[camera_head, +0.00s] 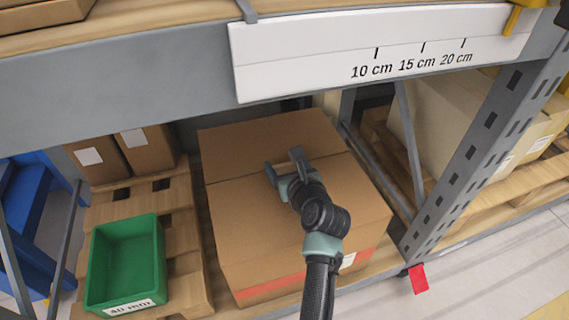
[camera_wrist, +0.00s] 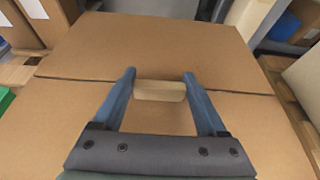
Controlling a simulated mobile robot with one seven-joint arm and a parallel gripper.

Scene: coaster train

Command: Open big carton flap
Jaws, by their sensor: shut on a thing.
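The big brown carton (camera_head: 240,215) stands on the lower shelf level, with a red stripe low on its front. Its top looks closed, with a seam running across between two flaps. The far flap (camera_wrist: 150,45) lies flat beyond the seam in the wrist view. A pale tan tab (camera_wrist: 160,91) sits at the seam. My gripper (camera_head: 284,166) is over the middle of the carton top. In the wrist view its two blue-grey fingers (camera_wrist: 159,76) are shut on the tab, one at each end. Which flap the tab belongs to is hard to tell.
A shelf beam with a white scale label (camera_head: 380,50) crosses above the carton. A green bin (camera_head: 125,262) is on a wooden pallet to the left, with small cartons (camera_head: 98,158) behind. A grey rack upright (camera_head: 478,150) stands at right.

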